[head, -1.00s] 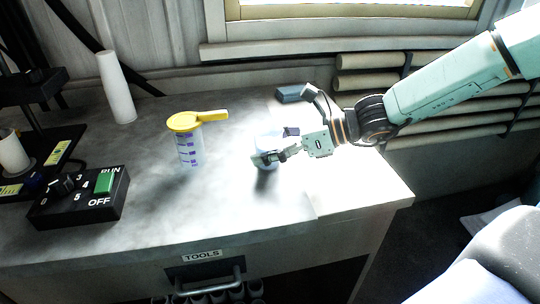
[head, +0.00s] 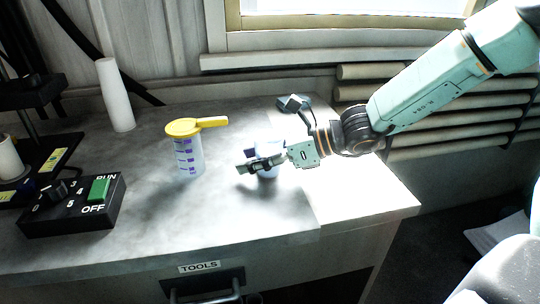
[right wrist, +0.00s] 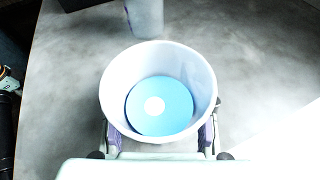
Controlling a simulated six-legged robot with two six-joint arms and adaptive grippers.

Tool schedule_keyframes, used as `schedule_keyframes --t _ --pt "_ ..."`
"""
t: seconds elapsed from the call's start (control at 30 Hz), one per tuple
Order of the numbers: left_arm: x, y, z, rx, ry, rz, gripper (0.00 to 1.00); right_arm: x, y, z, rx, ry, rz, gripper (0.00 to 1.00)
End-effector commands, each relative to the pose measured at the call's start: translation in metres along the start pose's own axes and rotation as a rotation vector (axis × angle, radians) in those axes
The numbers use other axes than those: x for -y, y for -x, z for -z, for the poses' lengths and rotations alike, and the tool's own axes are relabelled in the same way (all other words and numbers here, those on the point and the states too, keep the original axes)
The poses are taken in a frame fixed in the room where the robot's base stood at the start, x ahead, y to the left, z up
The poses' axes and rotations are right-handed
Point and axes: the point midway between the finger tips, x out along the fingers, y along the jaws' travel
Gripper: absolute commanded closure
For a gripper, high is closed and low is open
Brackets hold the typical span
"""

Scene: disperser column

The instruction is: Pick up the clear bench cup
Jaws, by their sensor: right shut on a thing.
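The clear bench cup (right wrist: 115,88) shows in the right wrist view as a pale, see-through round cup with an open mouth. A blue disc with a white centre (right wrist: 160,106) shows at its bottom. My right gripper (right wrist: 160,135) is shut on the cup, one finger on each side of it. In the head view the right gripper (head: 262,163) is over the bench with the cup (head: 268,173) between its fingers, mostly hidden by them. I cannot tell whether the cup is clear of the bench. My left gripper is not in view.
A graduated beaker with a yellow lid (head: 188,155) stands left of the cup. A black control box (head: 75,205) with a green switch sits at the left. A white tapered cylinder (head: 115,95) stands at the back. The bench's right edge is near my right arm.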

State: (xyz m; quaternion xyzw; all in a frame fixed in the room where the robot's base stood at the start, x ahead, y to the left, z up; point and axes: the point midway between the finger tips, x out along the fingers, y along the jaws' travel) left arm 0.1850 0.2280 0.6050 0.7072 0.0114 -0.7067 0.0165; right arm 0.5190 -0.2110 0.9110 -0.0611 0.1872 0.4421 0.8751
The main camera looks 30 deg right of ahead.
Motion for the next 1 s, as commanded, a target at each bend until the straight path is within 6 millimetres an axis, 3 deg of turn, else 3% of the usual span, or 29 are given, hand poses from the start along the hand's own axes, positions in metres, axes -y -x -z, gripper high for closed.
schedule_keyframes --t 0.37,1.0 --pt "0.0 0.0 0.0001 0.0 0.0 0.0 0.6 0.0 0.0 0.0003 0.0 -0.001 0.0 0.92" --pt "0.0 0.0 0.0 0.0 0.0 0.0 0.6 0.0001 0.0001 -0.0001 0.0 0.0 0.0 0.99"
